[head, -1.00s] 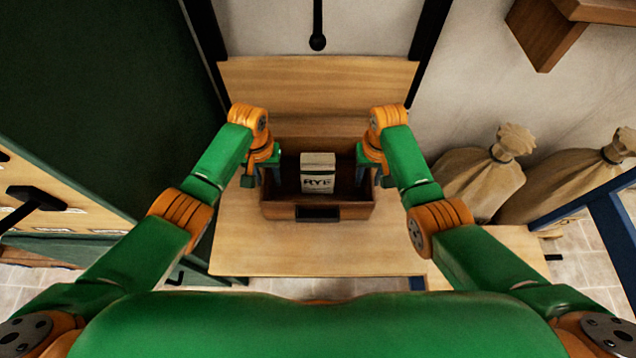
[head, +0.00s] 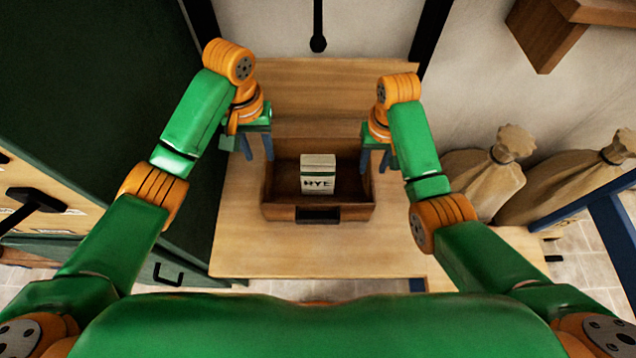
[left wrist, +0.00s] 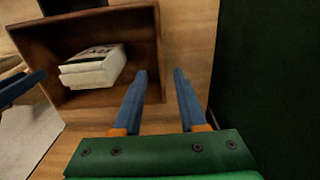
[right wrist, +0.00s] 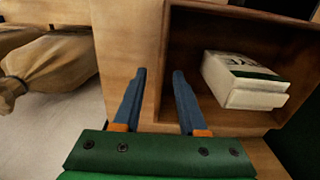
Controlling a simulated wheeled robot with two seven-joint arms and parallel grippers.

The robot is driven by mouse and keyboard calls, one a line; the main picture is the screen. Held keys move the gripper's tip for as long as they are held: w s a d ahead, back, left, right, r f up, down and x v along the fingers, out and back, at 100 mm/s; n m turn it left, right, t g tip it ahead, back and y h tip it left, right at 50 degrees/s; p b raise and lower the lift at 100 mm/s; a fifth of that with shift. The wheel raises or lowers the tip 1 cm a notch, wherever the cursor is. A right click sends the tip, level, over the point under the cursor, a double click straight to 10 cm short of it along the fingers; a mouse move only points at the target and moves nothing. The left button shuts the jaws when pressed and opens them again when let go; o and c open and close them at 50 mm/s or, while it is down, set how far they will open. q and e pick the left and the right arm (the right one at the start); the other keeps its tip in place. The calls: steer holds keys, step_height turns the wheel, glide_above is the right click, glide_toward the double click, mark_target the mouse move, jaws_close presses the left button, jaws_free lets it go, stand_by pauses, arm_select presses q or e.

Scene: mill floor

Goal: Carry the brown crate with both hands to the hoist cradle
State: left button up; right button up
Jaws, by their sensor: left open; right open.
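The brown crate (head: 285,213) sits level on a wooden table, with a white and green box marked RYE (head: 318,175) inside. It also shows in the left wrist view (left wrist: 85,100) and the right wrist view (right wrist: 225,118). My left gripper (head: 257,150) is open and empty, above the crate's left wall; its fingertips lie either side of the wall's line in its wrist view. My right gripper (head: 375,162) is open and empty at the crate's right wall, its fingertips either side of that wall in its wrist view. I cannot pick out the hoist cradle with certainty.
The pale wooden table (head: 320,255) has free room in front of the crate. A wooden board (head: 320,80) rises behind. A black rod with a ball end (head: 318,42) hangs above. Sacks (head: 482,175) stand right; a dark green cabinet (head: 90,90) stands left.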

step_height(320, 180, up, 4)
steer(key=shift+w+r, duration=0.1)
steer(key=shift+r, duration=0.5)
steer(key=shift+s, duration=0.2)
